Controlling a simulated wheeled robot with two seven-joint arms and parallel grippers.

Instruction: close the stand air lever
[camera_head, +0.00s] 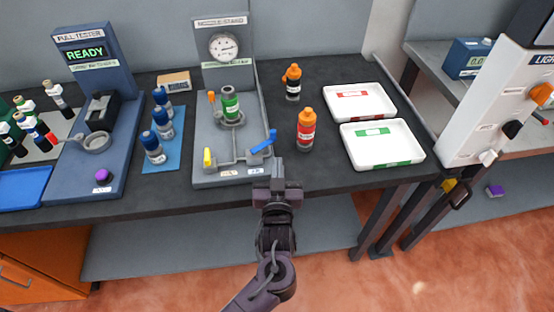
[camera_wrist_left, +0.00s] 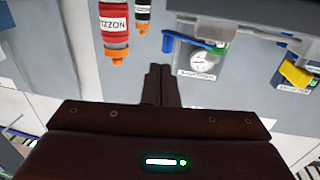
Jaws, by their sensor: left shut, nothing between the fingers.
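The stand (camera_head: 200,140) is a grey fixture on the dark bench, with a round gauge (camera_head: 225,47) on its back panel and a green bottle (camera_head: 230,103) in its holder. A blue lever (camera_head: 264,142) at its front right slants up to the right; a yellow lever (camera_head: 208,157) stands at its front left. The small labels below are unreadable. My left gripper (camera_head: 277,165) is shut and empty just in front of the blue lever, apart from it. In the left wrist view the shut fingers (camera_wrist_left: 160,85) point toward the stand, near the blue lever (camera_wrist_left: 180,43).
A red bottle with orange cap (camera_head: 305,130) stands right of the stand, a dark one (camera_head: 293,82) behind it. Two white trays (camera_head: 412,161) lie further right. Blue-capped bottles (camera_head: 154,148) and the pull tester (camera_head: 90,160) are left. Bench is bare around the red bottle.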

